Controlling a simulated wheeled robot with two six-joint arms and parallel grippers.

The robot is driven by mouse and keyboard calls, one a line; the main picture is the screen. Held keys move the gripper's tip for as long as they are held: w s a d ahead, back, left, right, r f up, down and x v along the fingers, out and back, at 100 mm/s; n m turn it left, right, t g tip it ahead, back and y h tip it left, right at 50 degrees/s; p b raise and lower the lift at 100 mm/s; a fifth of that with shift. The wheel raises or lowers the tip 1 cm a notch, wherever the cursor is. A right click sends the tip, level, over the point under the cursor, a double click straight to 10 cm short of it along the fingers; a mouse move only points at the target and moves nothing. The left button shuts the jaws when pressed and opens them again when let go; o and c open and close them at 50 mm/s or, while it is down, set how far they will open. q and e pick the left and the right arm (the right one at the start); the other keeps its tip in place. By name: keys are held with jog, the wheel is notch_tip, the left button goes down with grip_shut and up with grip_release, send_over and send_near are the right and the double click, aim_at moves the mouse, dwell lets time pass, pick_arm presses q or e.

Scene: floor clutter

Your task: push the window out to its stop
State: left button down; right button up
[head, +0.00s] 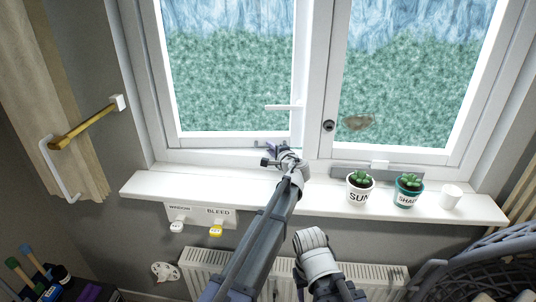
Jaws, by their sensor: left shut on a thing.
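The window's left sash (168,100) has a white frame, with a white handle (283,107) sticking out level from its right side. Its lower edge runs at a slight slant to the frame below, so it looks a little ajar. My left gripper (275,155) is at the lower right corner of this sash, below the handle. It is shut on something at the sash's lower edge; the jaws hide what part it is. My right arm shows low in the middle, but its gripper is not in view.
The white sill (250,187) carries a SUN pot (360,196), a SHADE pot (407,198) and a white cup (450,196) on the right. WINDOW and BLEED tags hang below it, above a radiator (375,276). A curtain (60,100) hangs left.

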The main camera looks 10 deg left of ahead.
pick_arm(q)
jog(key=shift+w, duration=0.15)
jog(key=c, duration=0.8)
grip_release()
jog(key=shift+c, duration=0.2)
